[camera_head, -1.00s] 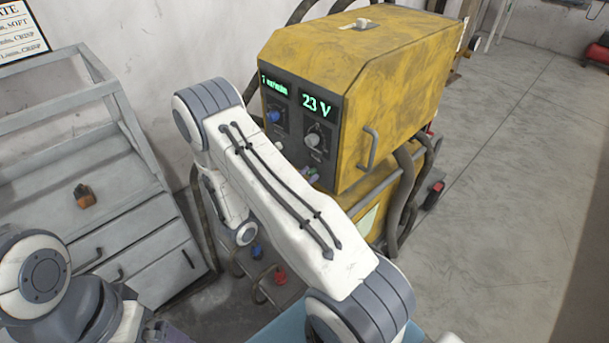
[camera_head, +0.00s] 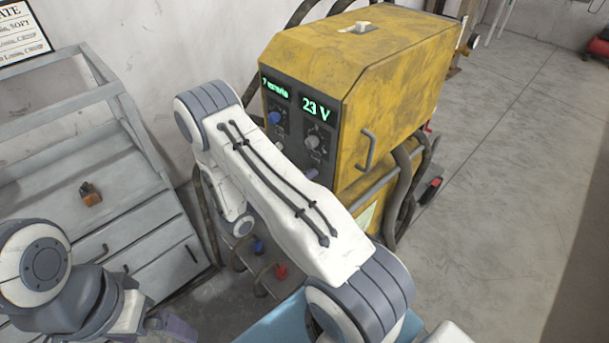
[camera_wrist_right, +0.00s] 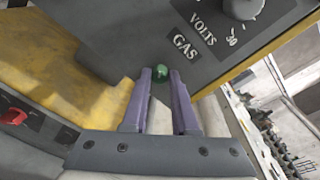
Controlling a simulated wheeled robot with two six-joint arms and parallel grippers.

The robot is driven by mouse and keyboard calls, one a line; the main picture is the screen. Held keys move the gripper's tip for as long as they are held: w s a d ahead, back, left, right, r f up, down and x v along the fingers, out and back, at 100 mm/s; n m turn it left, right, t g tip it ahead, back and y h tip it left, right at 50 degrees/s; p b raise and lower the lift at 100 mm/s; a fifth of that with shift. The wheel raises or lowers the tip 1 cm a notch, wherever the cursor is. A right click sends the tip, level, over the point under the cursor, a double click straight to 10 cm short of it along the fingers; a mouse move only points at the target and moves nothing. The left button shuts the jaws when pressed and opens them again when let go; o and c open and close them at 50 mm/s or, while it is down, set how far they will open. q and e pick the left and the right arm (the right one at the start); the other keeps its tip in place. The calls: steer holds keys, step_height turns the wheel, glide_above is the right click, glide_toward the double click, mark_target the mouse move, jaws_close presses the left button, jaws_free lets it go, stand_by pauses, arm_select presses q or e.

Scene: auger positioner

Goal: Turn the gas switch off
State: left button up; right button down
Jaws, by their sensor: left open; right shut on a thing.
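The gas switch is a small round green knob (camera_wrist_right: 160,73) below the GAS label (camera_wrist_right: 185,47) on the machine's dark front panel in the right wrist view. My right gripper (camera_wrist_right: 159,76) has its two purple fingertips on either side of the knob and is shut on it. In the head view my right arm hides the knob and most of that gripper; a bit of purple finger (camera_head: 312,174) shows at the panel's lower edge. My left gripper (camera_head: 176,328) is open and only partly visible at the bottom left, away from the machine.
The yellow welding machine (camera_head: 400,60) shows 23 V and has a side handle (camera_head: 366,150). A volts dial (camera_wrist_right: 243,8) sits above the switch. A red knob (camera_wrist_right: 14,116) is at the wrist view's left.

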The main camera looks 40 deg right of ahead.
steer(key=shift+n, duration=0.6)
steer(key=c, duration=0.7)
jaws_free()
steer(key=shift+d, duration=0.1)
steer(key=a, duration=0.3)
steer(key=a+b, duration=0.1)
steer(key=a, duration=0.3)
steer(key=a+r+b, duration=0.1)
steer(key=a, duration=0.2)
steer(key=shift+s+a, duration=0.25)
steer(key=shift+s, duration=0.15)
